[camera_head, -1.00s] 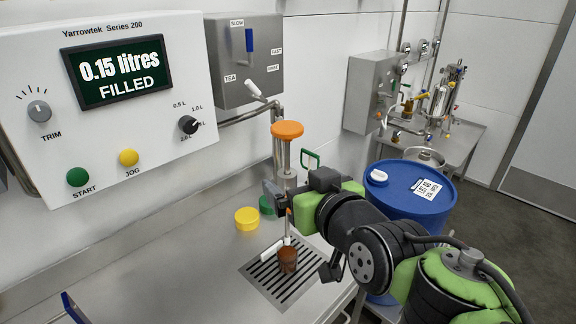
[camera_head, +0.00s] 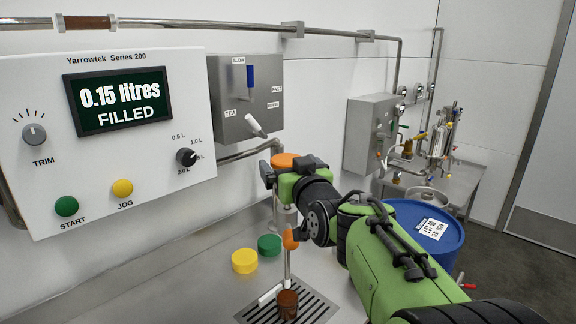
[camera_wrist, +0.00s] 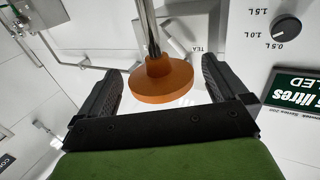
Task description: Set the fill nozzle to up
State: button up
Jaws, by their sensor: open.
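An orange round knob (camera_head: 284,160) tops an upright steel rod beside the wall, above the drip grate. In the wrist view the orange knob (camera_wrist: 161,80) lies between or just beyond my fingers, with gaps at both sides. My gripper (camera_head: 268,174) is open and sits at the knob, partly covering it and the rod in the head view. Below, a thin pale spout (camera_head: 287,264) with a smaller orange part at its top points down into a brown cup (camera_head: 287,303). The link between rod and spout is partly hidden by my arm.
A white panel (camera_head: 50,95) with a display reading "0.15 litres FILLED" and a grey lever box (camera_head: 230,125) stand left of my gripper. Yellow (camera_head: 244,261) and green (camera_head: 269,244) caps lie on the bench by the grate (camera_head: 318,308). A blue drum (camera_head: 408,218) stands right, partly behind my arm.

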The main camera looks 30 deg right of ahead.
jog(key=shift+w, duration=0.55)
